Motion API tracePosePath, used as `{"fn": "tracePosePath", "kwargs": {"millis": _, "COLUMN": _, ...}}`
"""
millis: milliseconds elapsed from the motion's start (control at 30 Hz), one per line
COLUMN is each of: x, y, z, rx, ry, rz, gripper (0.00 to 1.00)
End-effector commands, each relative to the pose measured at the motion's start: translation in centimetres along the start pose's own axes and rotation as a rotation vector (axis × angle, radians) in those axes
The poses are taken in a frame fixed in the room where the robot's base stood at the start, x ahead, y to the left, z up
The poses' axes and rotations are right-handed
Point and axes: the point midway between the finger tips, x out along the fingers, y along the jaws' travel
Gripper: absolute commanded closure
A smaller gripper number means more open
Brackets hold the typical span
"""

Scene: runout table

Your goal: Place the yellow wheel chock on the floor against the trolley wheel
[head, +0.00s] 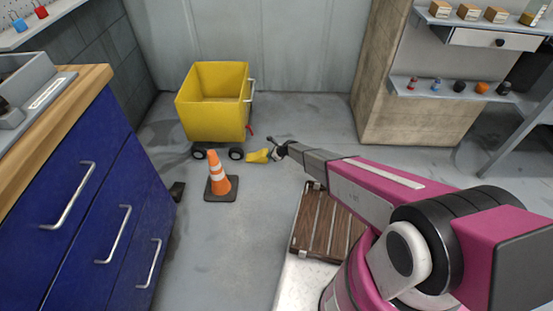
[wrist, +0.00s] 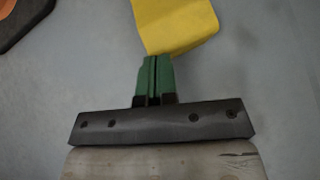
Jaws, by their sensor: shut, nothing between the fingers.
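The yellow wheel chock (head: 258,156) lies on the floor just right of the trolley's near right wheel (head: 236,154). Whether chock and wheel touch, or a small gap remains, I cannot tell. The yellow trolley (head: 213,118) stands on small black wheels. My gripper (head: 275,152) is low, just right of the chock. In the wrist view, the chock (wrist: 175,22) is at the top, past the green fingertips of my gripper (wrist: 154,60). The fingers are closed together with nothing between them. Whether the fingertips touch the chock is unclear. The trolley wheel is outside the wrist view.
An orange-and-white cone (head: 217,175) on a dark base stands in front of the trolley. A blue drawer cabinet (head: 85,200) fills the left side. A brown slatted board (head: 320,222) lies beneath my arm. Shelves stand at the right. Floor between cone and board is clear.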

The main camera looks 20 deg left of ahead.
Motion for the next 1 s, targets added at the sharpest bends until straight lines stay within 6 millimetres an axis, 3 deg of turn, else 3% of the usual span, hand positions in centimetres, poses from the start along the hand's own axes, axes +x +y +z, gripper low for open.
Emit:
{"fn": "tracePosePath", "kwargs": {"millis": 300, "x": -0.1, "y": 0.0, "z": -0.2, "rx": 0.0, "ry": 0.001, "rz": 0.0, "gripper": 1.0}}
{"fn": "tracePosePath", "kwargs": {"millis": 467, "x": -1.1, "y": -0.2, "z": -1.1, "rx": 0.001, "ry": 0.001, "rz": -0.001, "gripper": 1.0}}
{"fn": "tracePosePath", "kwargs": {"millis": 633, "x": -3.5, "y": -0.6, "z": -3.4, "rx": 0.002, "ry": 0.001, "rz": -0.002, "gripper": 1.0}}
{"fn": "tracePosePath", "kwargs": {"millis": 1000, "x": -10.9, "y": -0.5, "z": -3.0, "rx": 0.0, "ry": 0.0, "rz": -0.001, "gripper": 1.0}}
